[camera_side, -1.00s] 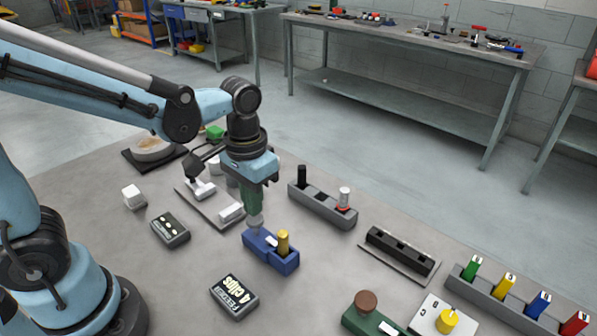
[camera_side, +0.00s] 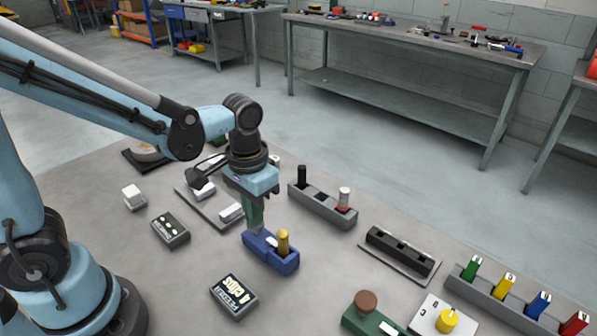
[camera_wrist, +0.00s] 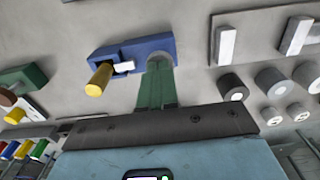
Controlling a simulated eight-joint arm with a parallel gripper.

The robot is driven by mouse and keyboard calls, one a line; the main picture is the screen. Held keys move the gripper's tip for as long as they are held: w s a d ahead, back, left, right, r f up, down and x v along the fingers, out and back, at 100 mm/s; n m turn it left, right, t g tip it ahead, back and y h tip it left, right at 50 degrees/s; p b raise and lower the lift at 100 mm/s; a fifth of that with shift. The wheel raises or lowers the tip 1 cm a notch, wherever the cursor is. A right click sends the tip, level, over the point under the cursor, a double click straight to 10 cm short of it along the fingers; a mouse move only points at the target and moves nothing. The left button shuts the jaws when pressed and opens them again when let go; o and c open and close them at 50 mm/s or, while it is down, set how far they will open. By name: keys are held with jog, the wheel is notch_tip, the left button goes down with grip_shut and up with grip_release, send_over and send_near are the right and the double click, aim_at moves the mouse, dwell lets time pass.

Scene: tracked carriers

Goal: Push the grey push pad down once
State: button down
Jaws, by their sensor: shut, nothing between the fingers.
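The grey push pad (camera_wrist: 161,56) sits on one end of a blue block (camera_side: 262,252); the block also shows in the wrist view (camera_wrist: 120,52). My gripper (camera_side: 256,229) points straight down with its green fingers together and empty. In the wrist view the fingertips (camera_wrist: 158,66) are right at the pad and appear to touch it. From the side, the pad is mostly hidden by the fingers and sits low at the block's end. A yellow peg (camera_side: 283,243) stands on the block's other end, with a small white piece (camera_wrist: 123,67) between them.
A black label box (camera_side: 234,296) lies in front of the block. A grey rack (camera_side: 322,207) with a black and a white piece stands behind right. White handles on a plate (camera_side: 230,213) are close behind my gripper.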

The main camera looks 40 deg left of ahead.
dwell(0.4)
jog(key=shift+r, duration=2.3)
jog(key=shift+a+r, duration=0.1)
